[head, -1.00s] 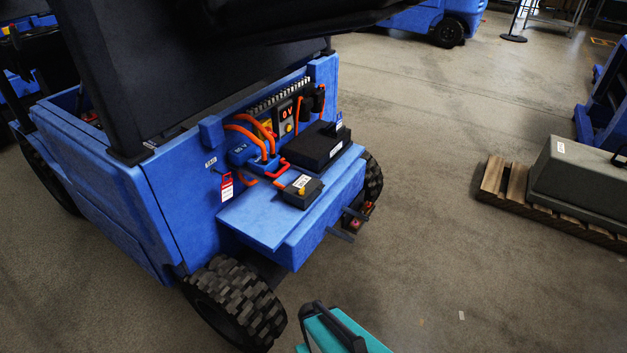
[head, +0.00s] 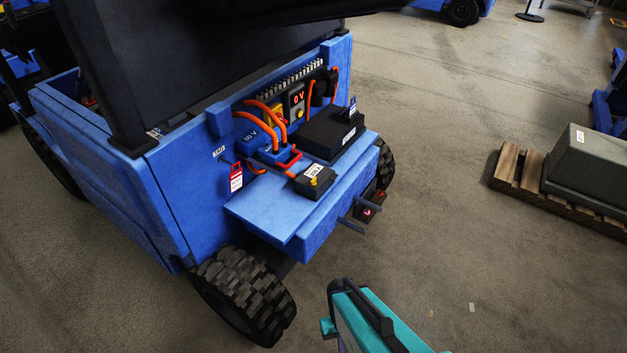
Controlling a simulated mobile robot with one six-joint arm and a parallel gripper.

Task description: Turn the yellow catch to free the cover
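A small black box (head: 315,181) with a white label sits on the blue shelf (head: 262,213) at the back of a blue vehicle. A yellow knob (head: 314,182) stands on its top; it looks like the yellow catch, and the box may be the cover. Other yellow parts show on the panel behind: a yellow piece (head: 275,115) and a small yellow button (head: 299,114). How the catch is turned is too small to tell. A teal and black part of my arm shows at the bottom, apart from the vehicle. No gripper fingers are visible.
Orange cables (head: 265,125) loop in front of the panel into a blue connector block. A larger black box (head: 333,131) stands beside the small one. A red tag (head: 236,178) hangs at the left. A wooden pallet (head: 515,175) lies right. Open floor lies between.

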